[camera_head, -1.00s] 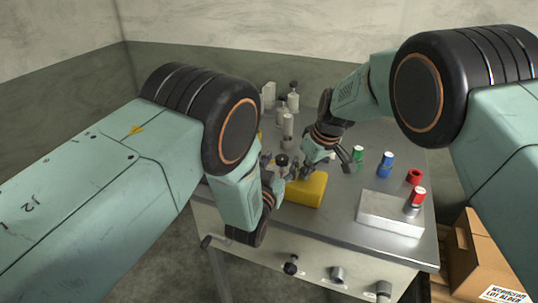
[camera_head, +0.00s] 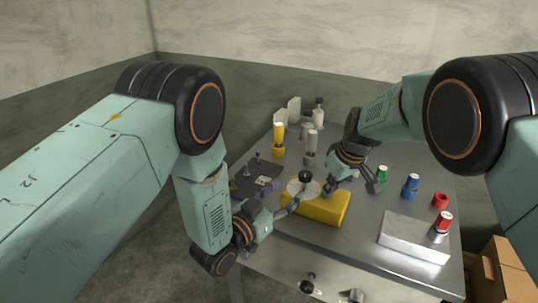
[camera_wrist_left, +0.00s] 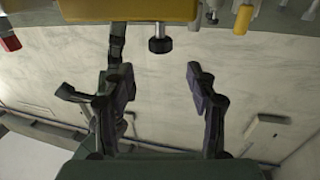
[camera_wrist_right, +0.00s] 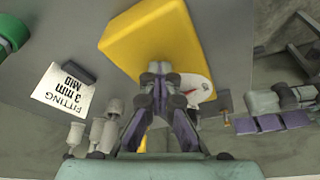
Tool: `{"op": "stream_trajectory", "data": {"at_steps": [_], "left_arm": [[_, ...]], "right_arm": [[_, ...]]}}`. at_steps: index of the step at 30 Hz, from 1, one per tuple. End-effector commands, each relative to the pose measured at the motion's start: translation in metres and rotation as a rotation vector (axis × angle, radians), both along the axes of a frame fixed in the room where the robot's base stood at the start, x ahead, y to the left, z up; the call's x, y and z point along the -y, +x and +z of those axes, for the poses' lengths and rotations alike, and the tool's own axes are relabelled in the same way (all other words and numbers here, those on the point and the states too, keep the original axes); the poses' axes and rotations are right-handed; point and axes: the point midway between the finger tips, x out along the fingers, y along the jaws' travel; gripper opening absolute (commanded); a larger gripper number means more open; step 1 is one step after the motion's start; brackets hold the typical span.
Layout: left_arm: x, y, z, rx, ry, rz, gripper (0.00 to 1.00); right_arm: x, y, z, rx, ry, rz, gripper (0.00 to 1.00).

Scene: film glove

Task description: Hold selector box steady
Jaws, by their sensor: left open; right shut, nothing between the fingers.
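The selector box is a yellow block (camera_head: 318,207) on the metal bench, with a pale round dial and a black knob (camera_head: 305,177) at its left end. My left gripper (camera_head: 283,198) is open beside the box's left end. The left wrist view shows its spread fingers (camera_wrist_left: 155,75) with nothing between them, and the yellow box (camera_wrist_left: 130,10) beyond at the top. My right gripper (camera_head: 328,189) is shut and empty at the box's far side. In the right wrist view its closed tips (camera_wrist_right: 160,72) overlap the yellow box (camera_wrist_right: 150,35) by the dial; contact cannot be told.
Green (camera_head: 382,174), blue (camera_head: 410,185) and red-topped (camera_head: 443,221) fittings stand to the right, with a red ring (camera_head: 440,200) and a pale metal block (camera_head: 414,238). A yellow post (camera_head: 279,138) and grey cylinders stand behind. A cardboard box (camera_head: 497,268) is at lower right.

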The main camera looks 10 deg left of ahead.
Motion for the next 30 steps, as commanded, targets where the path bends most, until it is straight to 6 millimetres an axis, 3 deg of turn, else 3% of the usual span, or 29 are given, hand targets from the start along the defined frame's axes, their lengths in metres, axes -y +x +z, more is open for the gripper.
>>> {"op": "stream_trajectory", "data": {"at_steps": [1, 7, 8, 18, 30], "left_arm": [[-0.005, -0.008, -0.001, -0.004, 0.000, 0.003, 0.58], [-0.021, -0.038, -0.001, -0.004, -0.001, 0.003, 0.58], [-0.021, -0.036, 0.000, -0.001, 0.007, 0.004, 0.58], [-0.026, 0.021, -0.009, -0.069, 0.187, 0.057, 0.58], [-0.040, 0.075, -0.008, -0.171, 0.361, 0.130, 0.58]], "right_arm": [[0.001, -0.006, -0.009, -0.019, -0.004, 0.002, 0.00], [0.001, -0.006, -0.009, -0.019, -0.004, 0.002, 0.00], [0.001, -0.006, -0.009, -0.019, -0.004, 0.002, 0.00], [0.001, -0.006, -0.009, -0.019, -0.004, 0.002, 0.00], [0.001, -0.006, -0.009, -0.019, -0.004, 0.002, 0.00]]}}
